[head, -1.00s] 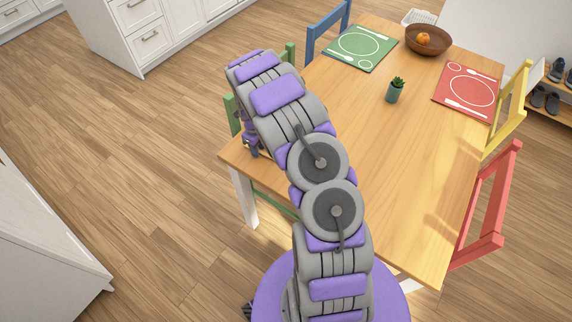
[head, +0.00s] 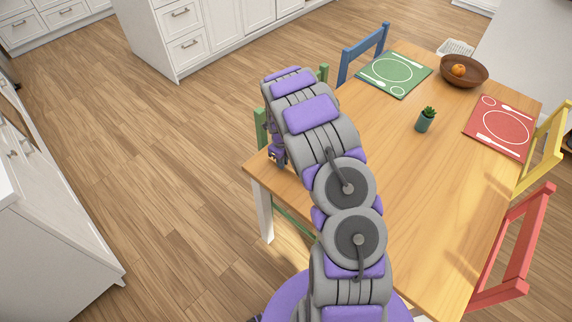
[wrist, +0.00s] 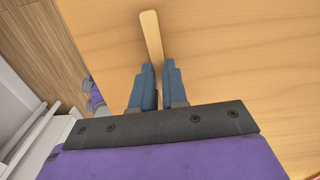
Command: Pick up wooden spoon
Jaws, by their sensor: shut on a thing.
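The wooden spoon (wrist: 151,35) shows in the wrist view as a pale wooden strip with a rounded end, reaching up from between my gripper's fingers. My gripper (wrist: 158,75) is shut on it, with a blue-grey finger on each side. The rest of the spoon is hidden by the fingers. The wooden table top lies behind it in this view. In the head view my arm hides the spoon, and only a small part of the gripper (head: 276,155) shows near the table's left corner.
The wooden table (head: 400,180) carries a small potted plant (head: 426,120), a green placemat (head: 394,74), a red placemat (head: 500,128) and a brown bowl (head: 464,72) with an orange fruit. Blue, green, yellow and red chairs stand around it. Open floor (head: 150,190) lies to the left, before white cabinets.

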